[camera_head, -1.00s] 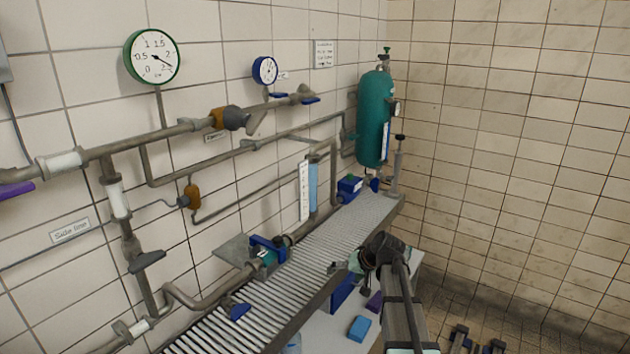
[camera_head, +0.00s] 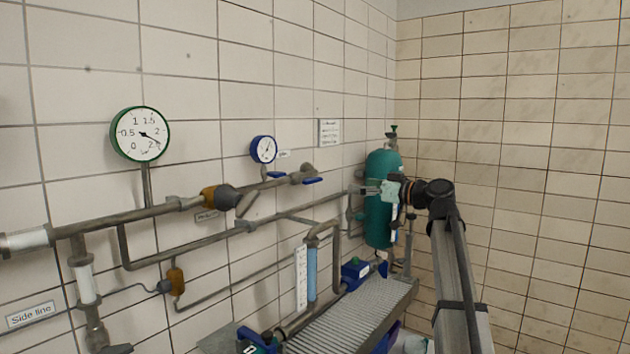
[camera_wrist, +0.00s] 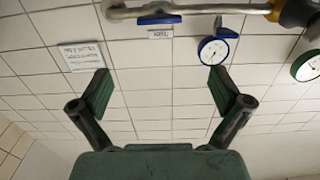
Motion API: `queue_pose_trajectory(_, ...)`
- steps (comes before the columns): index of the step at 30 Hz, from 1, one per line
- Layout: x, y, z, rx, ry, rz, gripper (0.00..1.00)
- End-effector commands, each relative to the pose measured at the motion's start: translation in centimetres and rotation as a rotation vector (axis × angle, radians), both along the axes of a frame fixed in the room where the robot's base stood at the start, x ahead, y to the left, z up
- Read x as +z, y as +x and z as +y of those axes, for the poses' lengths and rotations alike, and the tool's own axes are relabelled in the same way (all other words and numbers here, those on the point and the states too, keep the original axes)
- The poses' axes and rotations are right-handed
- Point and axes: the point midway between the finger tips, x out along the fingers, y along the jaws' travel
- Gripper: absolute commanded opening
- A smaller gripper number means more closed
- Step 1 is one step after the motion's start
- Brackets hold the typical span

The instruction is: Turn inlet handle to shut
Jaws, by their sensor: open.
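A blue lever handle (camera_head: 312,180) sits at the right end of the upper wall pipe. It also shows in the wrist view (camera_wrist: 158,19), near the top, beside a small label (camera_wrist: 160,34) too small to read for sure. A second blue handle (camera_head: 276,175) is under the small blue-rimmed gauge (camera_head: 263,149). I cannot tell for certain which one is the inlet handle. My gripper (camera_head: 368,190) is open and empty, right of both handles and in front of the green cylinder. In the wrist view its fingers (camera_wrist: 162,88) are spread, with bare tiles between them.
The green cylinder (camera_head: 379,222) stands in the corner, partly covered by my gripper. The ribbed bench (camera_head: 350,317) is below. The upper wall is clear.

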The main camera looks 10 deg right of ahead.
Motion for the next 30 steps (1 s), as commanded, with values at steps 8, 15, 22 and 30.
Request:
queue_pose_trajectory(8, 0.1, 2.0, 1.8, 0.001, -0.015, -0.009, 1.0)
queue_pose_trajectory(15, 0.1, 5.4, 4.8, 0.001, -0.014, -0.007, 1.0)
queue_pose_trajectory(22, 0.1, 8.8, 7.9, 0.0, -0.014, -0.007, 1.0)
queue_pose_trajectory(30, 0.0, 11.8, 10.7, 0.0, -0.015, -0.007, 1.0)
